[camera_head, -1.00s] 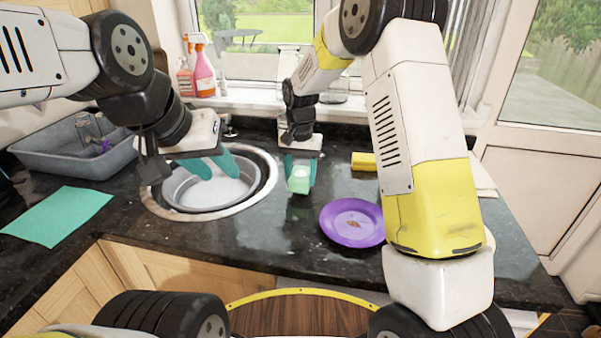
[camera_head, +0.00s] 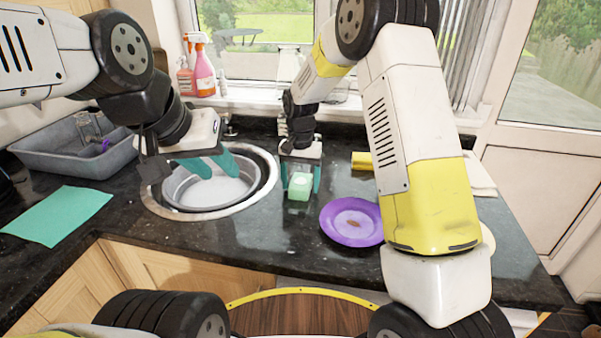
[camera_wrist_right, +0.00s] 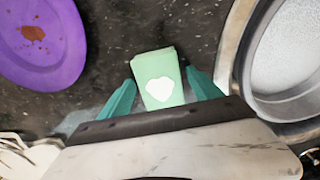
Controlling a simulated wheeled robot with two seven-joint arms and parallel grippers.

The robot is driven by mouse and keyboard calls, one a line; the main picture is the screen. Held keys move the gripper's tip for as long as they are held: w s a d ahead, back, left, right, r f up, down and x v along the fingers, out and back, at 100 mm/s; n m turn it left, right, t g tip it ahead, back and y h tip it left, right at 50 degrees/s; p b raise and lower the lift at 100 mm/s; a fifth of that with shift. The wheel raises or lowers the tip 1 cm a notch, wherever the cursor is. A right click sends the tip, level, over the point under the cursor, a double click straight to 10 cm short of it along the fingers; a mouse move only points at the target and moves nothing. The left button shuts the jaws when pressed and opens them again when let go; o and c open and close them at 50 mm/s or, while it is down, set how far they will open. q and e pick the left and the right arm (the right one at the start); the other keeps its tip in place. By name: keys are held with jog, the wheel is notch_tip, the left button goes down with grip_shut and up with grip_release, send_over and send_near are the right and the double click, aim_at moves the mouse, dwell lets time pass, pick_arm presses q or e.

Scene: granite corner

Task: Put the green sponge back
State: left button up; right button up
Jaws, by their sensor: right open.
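The green sponge (camera_head: 299,188), a pale green block with a white heart-shaped mark, is on the dark counter between the basin and the purple plate. My right gripper (camera_head: 301,183) is open around it. In the right wrist view the sponge (camera_wrist_right: 160,82) sits between the two teal fingers, with a gap on each side. My left gripper (camera_head: 220,172) hangs over the round sink basin (camera_head: 207,197), its teal fingers apart and empty.
A purple plate (camera_head: 352,232) with a brown stain lies right of the sponge. A yellow block (camera_head: 361,161) sits behind it. A teal cloth (camera_head: 57,216) and a grey tub (camera_head: 72,160) are at the left. Spray bottles (camera_head: 203,70) stand by the window.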

aim_at(301, 182)
notch_tip(301, 182, up, 12)
jog(key=s+d+r+n+t+y, duration=0.1)
jog(key=s+d+r+t+y, duration=0.1)
jog(key=s+d+r, duration=0.8)
jog(key=s+d+n+t, duration=0.1)
jog(key=s+d+t, duration=0.1)
jog(key=s, duration=0.6)
jog(key=s+d+t, duration=0.2)
jog(key=s, duration=0.7)
jog(key=shift+r+n, duration=0.35)
jog(key=shift+n, duration=0.05)
jog(key=shift+d, duration=0.1)
